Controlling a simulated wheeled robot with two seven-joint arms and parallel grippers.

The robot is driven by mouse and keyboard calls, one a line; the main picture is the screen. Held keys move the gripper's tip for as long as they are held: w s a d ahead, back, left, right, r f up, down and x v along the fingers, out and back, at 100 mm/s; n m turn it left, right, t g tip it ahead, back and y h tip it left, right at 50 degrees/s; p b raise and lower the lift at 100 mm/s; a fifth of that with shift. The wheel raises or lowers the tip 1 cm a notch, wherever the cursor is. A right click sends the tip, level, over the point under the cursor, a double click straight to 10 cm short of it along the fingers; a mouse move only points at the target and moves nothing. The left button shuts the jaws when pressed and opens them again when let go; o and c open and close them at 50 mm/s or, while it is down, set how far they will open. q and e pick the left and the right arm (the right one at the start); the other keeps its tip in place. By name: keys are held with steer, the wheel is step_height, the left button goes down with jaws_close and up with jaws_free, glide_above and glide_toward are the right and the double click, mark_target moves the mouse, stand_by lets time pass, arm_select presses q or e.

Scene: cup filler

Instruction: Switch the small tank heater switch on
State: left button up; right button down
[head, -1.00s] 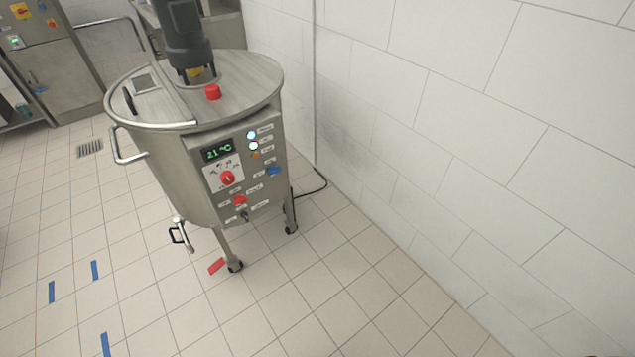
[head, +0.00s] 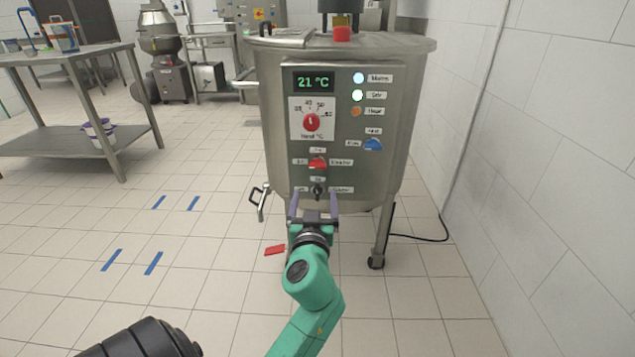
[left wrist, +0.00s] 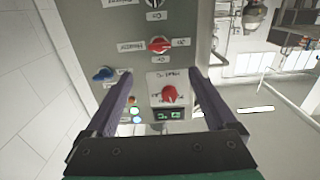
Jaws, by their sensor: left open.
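The small steel tank (head: 270,130) stands ahead with its control panel facing me. The panel has a green 21 °C display (head: 314,82), a red temperature dial (head: 311,122), a blue knob (head: 373,144), a red rotary switch (head: 317,162) and a black switch (head: 318,189) lowest. The labels are too small to tell surely which is the heater switch. My left gripper (head: 314,203) is open and empty, its fingers pointing at the panel's lower part, around the black switch in the picture. The left wrist view shows the panel upside down, with the red rotary switch (left wrist: 160,45) beyond the fingers. My right gripper is not in view.
Two indicator lamps (head: 358,86) glow whitish; the orange lamp (head: 356,111) looks dim. A tiled wall (head: 560,180) closes the right side. A steel table (head: 70,145) stands at the left. The tank's caster (head: 375,263) and a cable (head: 420,238) are on the floor.

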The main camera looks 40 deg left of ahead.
mark_target(317, 167)
arm_select(q)
steer(key=x, duration=1.3)
steer(key=shift+b, duration=0.3)
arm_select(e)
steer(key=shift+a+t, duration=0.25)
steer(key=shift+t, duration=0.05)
arm_select(q)
steer(key=c, duration=1.4)
